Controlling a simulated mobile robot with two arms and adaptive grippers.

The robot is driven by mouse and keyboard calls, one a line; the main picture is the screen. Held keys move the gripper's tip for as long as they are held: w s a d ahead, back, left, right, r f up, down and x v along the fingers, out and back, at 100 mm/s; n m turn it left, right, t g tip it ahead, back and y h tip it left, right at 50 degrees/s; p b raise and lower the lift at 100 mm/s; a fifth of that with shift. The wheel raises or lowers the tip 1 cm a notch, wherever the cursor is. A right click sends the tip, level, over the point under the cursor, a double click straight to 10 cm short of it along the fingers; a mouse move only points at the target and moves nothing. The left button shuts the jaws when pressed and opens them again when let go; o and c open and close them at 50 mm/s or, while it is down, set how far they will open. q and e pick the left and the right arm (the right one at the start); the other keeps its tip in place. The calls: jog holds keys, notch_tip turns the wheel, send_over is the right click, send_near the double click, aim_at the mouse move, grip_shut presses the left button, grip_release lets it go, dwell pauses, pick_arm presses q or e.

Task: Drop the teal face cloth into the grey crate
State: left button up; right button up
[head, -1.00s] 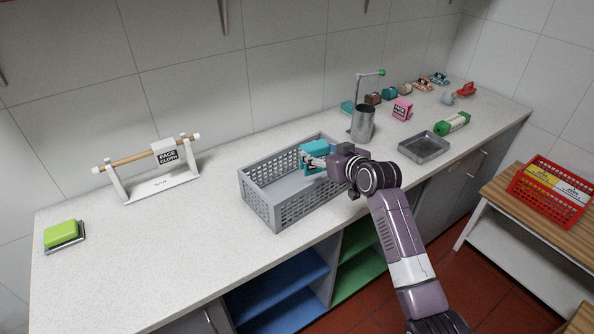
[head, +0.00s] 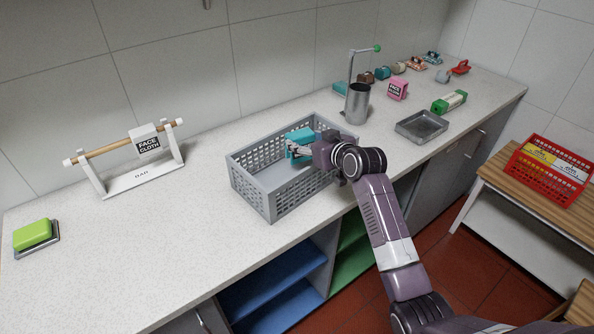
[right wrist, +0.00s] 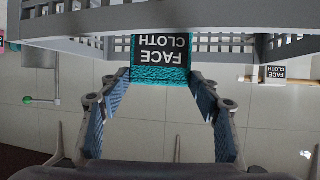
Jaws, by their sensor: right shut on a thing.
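The teal face cloth (head: 299,139) is a small folded block inside the outline of the grey crate (head: 248,186), towards its back right. My right gripper (head: 300,150) reaches over the crate's near right wall and is shut on the cloth. In the right wrist view the cloth (right wrist: 160,76), with its black "FACE CLOTH" label, lies between the fingertips, and the crate's slotted wall (right wrist: 70,28) shows upside down. I cannot tell whether the cloth touches the crate floor. My left gripper is not in view.
A metal canister (head: 357,104) stands right of the crate, with a metal tray (head: 421,126) beyond. The labelled bar stand (head: 140,180) and green soap (head: 32,234) are on the left. Counter between stand and crate is clear. A red basket (head: 545,168) sits on the side bench.

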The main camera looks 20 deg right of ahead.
jog(key=shift+s+d+r, duration=0.1)
jog(key=shift+s, duration=0.05)
jog(key=o, duration=1.2)
jog(key=shift+s, duration=0.1)
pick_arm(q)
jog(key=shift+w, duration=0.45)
pick_arm(e)
jog(key=v, duration=1.1)
jog(key=shift+s, duration=0.35)
